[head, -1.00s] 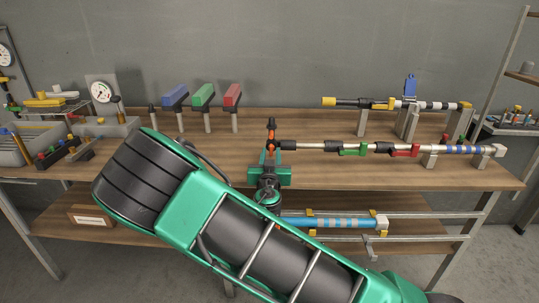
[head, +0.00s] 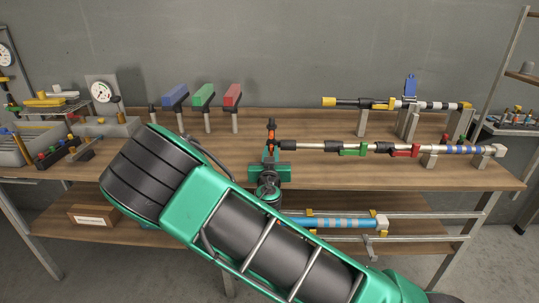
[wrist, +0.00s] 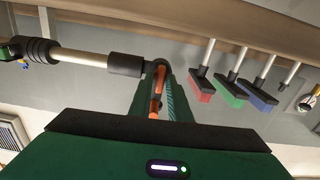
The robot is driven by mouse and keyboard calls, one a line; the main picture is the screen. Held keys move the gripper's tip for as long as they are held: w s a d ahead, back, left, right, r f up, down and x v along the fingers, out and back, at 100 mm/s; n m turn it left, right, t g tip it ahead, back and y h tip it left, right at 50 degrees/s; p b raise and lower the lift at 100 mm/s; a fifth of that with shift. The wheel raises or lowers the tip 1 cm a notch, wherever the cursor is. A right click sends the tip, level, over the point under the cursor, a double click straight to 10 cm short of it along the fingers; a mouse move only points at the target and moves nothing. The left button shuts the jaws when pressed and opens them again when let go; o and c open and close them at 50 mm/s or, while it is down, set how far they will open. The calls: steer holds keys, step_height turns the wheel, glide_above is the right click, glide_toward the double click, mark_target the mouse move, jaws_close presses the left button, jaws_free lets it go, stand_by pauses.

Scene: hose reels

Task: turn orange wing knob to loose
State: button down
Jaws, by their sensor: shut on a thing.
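The orange wing knob (head: 271,138) sits at the left end of the middle pipe line above the bench top. It shows in the wrist view (wrist: 155,104) as a narrow orange strip between my green fingers. My gripper (head: 270,156) is shut on the knob, with one finger on each side of it. The fingers and wrist hide part of the knob in the head view. A black coupling (wrist: 126,65) and silver pipe (wrist: 80,57) adjoin the knob.
Blue, green and red handles (head: 203,95) stand on posts to the left. A second pipe line with yellow parts (head: 383,104) runs behind at right. A blue cylinder (head: 340,222) lies on the lower shelf. Bins and a gauge (head: 101,92) are at far left.

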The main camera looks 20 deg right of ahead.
steer(key=n, duration=0.5)
steer(key=shift+a+n, duration=0.1)
steer(key=shift+n, duration=0.2)
steer(key=n, duration=0.6)
steer(key=shift+a+f, duration=0.1)
steer(key=shift+f, duration=0.05)
steer(key=n, duration=0.5)
steer(key=shift+f+n, duration=0.1)
steer(key=shift+n, duration=0.2)
steer(key=n, duration=0.4)
steer(key=shift+f, duration=0.15)
steer(key=shift+n, duration=0.3)
steer(key=c, duration=1.9)
jaws_free()
steer(key=shift+o, duration=0.3)
